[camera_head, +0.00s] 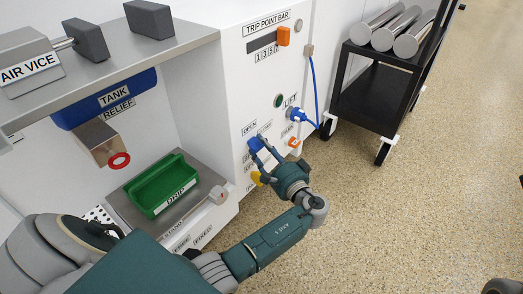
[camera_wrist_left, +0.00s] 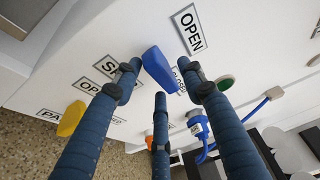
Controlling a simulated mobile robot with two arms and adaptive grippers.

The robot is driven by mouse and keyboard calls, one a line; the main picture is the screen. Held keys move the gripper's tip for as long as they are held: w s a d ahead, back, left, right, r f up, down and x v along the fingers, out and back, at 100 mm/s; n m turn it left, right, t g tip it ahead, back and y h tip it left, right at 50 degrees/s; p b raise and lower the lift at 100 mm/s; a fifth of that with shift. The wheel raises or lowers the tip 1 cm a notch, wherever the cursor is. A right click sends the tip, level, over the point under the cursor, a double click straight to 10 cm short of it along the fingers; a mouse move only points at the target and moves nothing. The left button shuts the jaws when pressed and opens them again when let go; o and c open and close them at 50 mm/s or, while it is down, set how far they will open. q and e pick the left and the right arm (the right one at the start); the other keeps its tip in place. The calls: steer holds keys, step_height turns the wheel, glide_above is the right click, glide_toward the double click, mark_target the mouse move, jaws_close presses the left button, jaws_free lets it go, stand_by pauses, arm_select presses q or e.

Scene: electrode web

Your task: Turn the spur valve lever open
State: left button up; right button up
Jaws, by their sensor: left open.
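In the left wrist view the blue lever (camera_wrist_left: 158,68) lies between an OPEN plate (camera_wrist_left: 188,28) and a partly hidden label beginning with S (camera_wrist_left: 112,66). A partly covered CLOSED label is beside it. My left gripper (camera_head: 266,162) is open in front of the panel, its fingers reaching towards the blue lever. In the wrist view the fingertips are on both sides of the lever; I cannot tell whether they touch it. My right gripper is not in view.
A yellow lever (camera_wrist_left: 70,118) is just below the blue one. A blue plug with cable (camera_head: 297,115), a green button (camera_head: 279,100) and orange handles are nearby. A black cart (camera_head: 372,95) with metal rolls stands right. A green DRIP tray (camera_head: 160,185) is left.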

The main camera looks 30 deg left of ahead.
arm_select(q)
steer(key=shift+w+a, duration=0.2)
steer(key=shift+a, duration=0.15)
jaws_close()
